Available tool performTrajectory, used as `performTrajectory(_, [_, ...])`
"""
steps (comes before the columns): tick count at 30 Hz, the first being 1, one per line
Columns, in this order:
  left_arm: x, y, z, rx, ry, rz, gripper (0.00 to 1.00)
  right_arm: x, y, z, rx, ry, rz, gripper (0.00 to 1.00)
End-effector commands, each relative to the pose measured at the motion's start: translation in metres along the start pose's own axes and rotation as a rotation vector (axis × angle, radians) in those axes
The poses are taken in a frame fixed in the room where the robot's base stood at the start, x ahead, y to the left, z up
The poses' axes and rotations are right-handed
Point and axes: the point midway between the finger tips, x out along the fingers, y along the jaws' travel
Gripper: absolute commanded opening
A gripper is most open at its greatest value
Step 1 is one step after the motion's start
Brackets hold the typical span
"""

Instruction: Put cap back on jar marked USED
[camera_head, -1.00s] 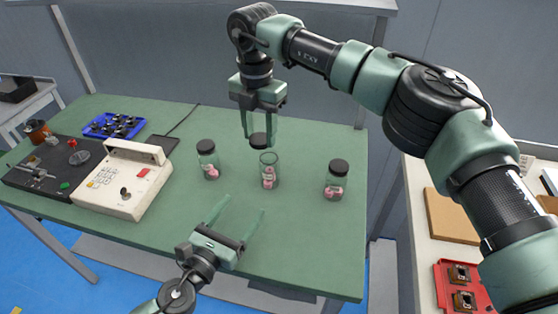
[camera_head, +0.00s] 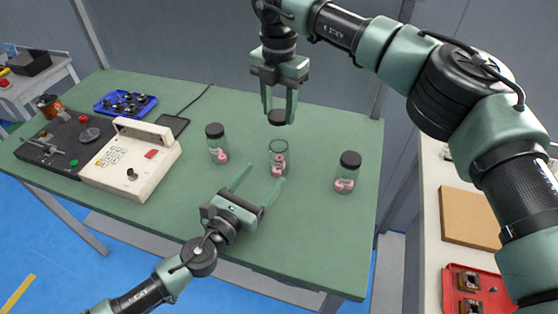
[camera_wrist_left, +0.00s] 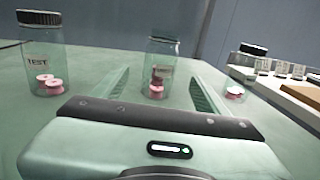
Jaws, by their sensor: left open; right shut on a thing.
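The uncapped glass jar (camera_head: 278,160) stands upright in the middle of the green table with pink spools inside. It also shows in the left wrist view (camera_wrist_left: 158,68), but its label is too small to read surely. My right gripper (camera_head: 279,119) is shut on a black cap (camera_head: 277,117) and holds it above the open jar, apart from the rim. My left gripper (camera_head: 262,181) is open and empty, low in front of this jar. Its fingers point toward the jar, which stands beyond the tips in the left wrist view (camera_wrist_left: 160,92).
A black-capped jar (camera_head: 217,146) stands left; its label reads TEST in the left wrist view (camera_wrist_left: 40,62). Another capped jar (camera_head: 347,175) stands right. The coil winder (camera_head: 130,165) and blue tray (camera_head: 125,104) are further left. The table's front right is clear.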

Motion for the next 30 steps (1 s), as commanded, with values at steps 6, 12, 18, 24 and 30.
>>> performTrajectory(6, [0.045,-0.001,0.002,-0.001,-0.003,-0.001,0.74,0.0,0.0,0.0,0.0,0.0,0.0,0.07])
performTrajectory(12, [0.076,0.0,0.001,0.0,-0.001,0.0,0.74,0.0,0.0,0.0,0.0,0.0,0.0,0.07])
performTrajectory(18, [0.092,0.0,0.0,0.0,0.0,0.0,0.74,0.0,0.0,0.0,0.0,0.0,0.0,0.07])
performTrajectory(24, [0.094,0.0,0.0,0.0,0.0,0.0,0.74,0.0,0.0,0.0,0.0,0.0,0.0,0.07])
performTrajectory(30, [0.094,0.0,0.0,0.0,0.0,0.0,0.58,0.0,0.0,0.0,0.0,0.0,0.0,0.07])
